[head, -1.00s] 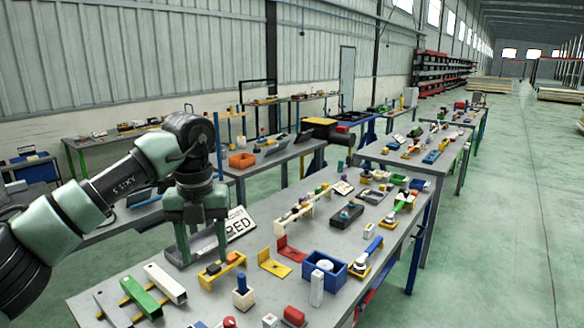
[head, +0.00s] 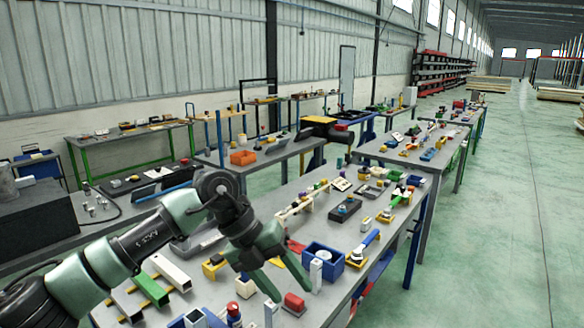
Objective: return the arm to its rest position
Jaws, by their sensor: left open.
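My left arm comes in from the lower left, over the near workbench (head: 385,238). Its green gripper (head: 291,293) points down and to the right, with the two fingers apart and nothing seen between them. In the picture the fingertips lie beside a red block (head: 294,303) and a white upright block (head: 316,274). I cannot tell how high they are above the bench. The arm and gripper hide part of the grey tray (head: 205,242) and the brackets behind. My right gripper is not in view.
A blue box (head: 322,257) and a blue-handled tool (head: 365,246) stand right of the gripper. White and green bars (head: 148,288) lie below the forearm. Other benches stand behind. The green floor (head: 500,220) on the right is clear.

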